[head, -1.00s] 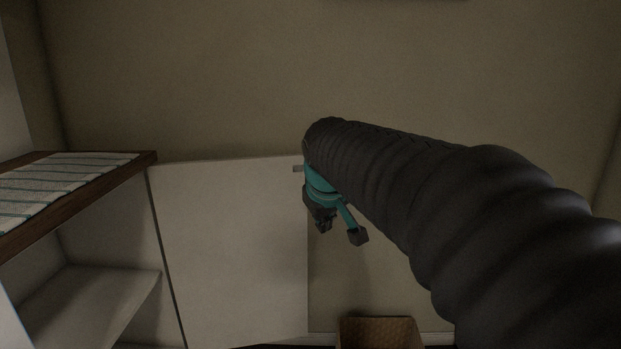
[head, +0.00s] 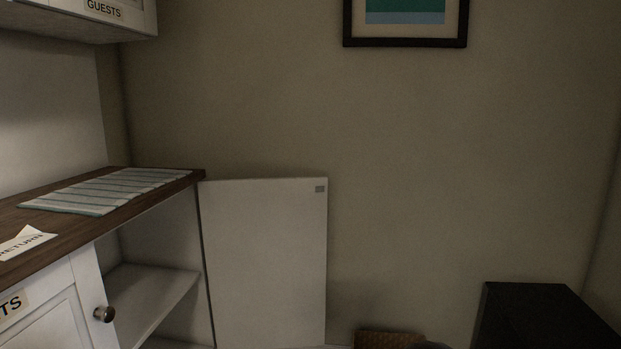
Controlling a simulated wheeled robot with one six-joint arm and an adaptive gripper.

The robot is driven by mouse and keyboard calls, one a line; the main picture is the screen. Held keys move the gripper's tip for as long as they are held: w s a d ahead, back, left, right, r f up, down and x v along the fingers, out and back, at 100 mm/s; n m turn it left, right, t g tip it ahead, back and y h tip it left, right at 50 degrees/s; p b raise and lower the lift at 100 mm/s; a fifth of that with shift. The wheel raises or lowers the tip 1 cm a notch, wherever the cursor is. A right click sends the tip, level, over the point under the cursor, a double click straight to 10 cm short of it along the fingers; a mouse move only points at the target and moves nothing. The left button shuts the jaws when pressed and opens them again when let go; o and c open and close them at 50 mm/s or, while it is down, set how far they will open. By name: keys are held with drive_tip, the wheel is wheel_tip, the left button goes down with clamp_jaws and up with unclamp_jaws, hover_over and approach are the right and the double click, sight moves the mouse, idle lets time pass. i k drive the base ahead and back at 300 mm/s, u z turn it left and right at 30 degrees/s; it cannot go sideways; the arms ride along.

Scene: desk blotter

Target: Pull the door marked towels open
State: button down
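A white door (head: 265,262) stands swung wide open at the right end of the lower cabinet. It shows a plain face with a small grey plate near its top outer corner. No "towels" label is visible on it, so I cannot tell from the lettering which door it is. Behind the opening, a white shelf (head: 153,293) inside the cabinet shows, with nothing visible on it. My gripper is not in view.
A closed door (head: 50,318) with a round knob (head: 104,314) and a label ending in "TS" is left of the opening. A striped cloth (head: 110,190) and a "RETURN" card (head: 27,243) lie on the wooden counter (head: 150,205). A wicker basket (head: 385,340) is low by the wall.

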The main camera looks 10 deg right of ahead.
sight(265, 239)
drive_tip(key=z, duration=0.75)
drive_tip(key=i, duration=1.55)
drive_tip(key=u, duration=0.8)
